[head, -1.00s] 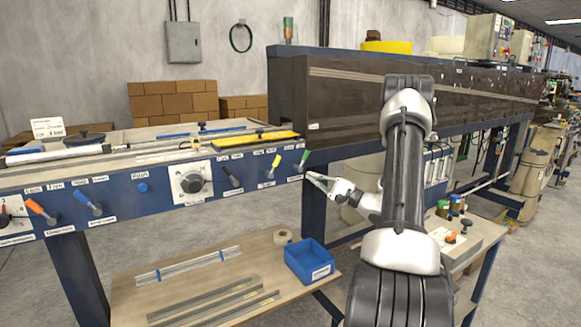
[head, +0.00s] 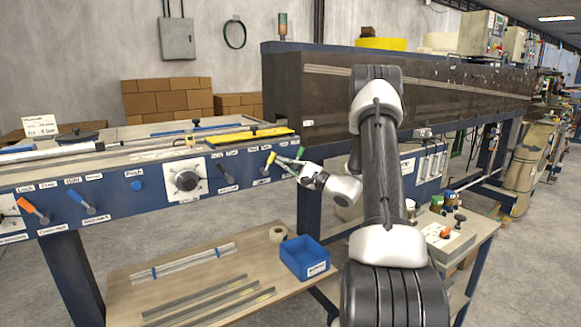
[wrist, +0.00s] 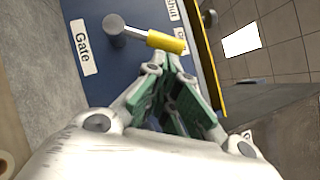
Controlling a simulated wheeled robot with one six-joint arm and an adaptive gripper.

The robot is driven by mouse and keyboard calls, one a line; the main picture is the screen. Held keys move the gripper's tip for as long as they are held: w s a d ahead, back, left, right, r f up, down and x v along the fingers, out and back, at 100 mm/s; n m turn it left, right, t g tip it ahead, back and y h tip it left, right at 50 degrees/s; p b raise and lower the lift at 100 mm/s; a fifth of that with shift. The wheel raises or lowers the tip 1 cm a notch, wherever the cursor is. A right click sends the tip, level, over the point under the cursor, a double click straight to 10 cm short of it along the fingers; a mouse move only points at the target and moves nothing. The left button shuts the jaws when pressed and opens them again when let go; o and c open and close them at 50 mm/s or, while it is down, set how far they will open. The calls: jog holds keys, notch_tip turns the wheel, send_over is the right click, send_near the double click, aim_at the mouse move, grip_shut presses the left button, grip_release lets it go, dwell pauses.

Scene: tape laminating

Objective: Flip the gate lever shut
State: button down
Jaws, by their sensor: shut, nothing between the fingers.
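The gate lever has a yellow handle (head: 270,158) on a grey pivot, on the blue front panel. In the wrist view its yellow handle (wrist: 166,42) points right from the pivot, beside the white "Gate" label (wrist: 83,47). In the head view the handle tilts up. My gripper (head: 281,162) is shut and empty, just right of the yellow handle. In the wrist view the fingertips (wrist: 172,66) are close to the handle's end; I cannot tell if they touch. The fingers have green pads.
A green lever (head: 300,152) stands close by on the right, near my fingers. A black lever (head: 226,177) and a round dial (head: 187,181) are to the left. A shelf with a blue bin (head: 304,258) lies below. A dark machine housing (head: 310,95) rises behind.

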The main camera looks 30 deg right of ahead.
jog(key=shift+a+r+n+g, duration=0.25)
jog(key=shift+r+n+g, duration=0.25)
jog(key=shift+n, duration=0.4)
jog(key=shift+a+r+n+g, duration=0.2)
jog(key=shift+r+n+g, duration=0.2)
jog(key=shift+n, duration=0.3)
jog(key=a+r+n, duration=0.1)
jog(key=n+g, duration=0.1)
jog(key=n, duration=0.1)
jog(key=shift+a+r+g+h, duration=0.3)
jog(key=shift+a+r, duration=0.05)
jog(key=a+n+h, duration=0.1)
jog(key=a+r+n+g+h, duration=0.1)
jog(key=n, duration=0.1)
jog(key=shift+a+g, duration=0.3)
jog(key=shift+a, duration=0.05)
jog(key=shift+s+a, duration=0.1)
jog(key=shift+a, duration=0.25)
jog(key=shift+a+r, duration=0.1)
jog(key=shift+a, duration=0.05)
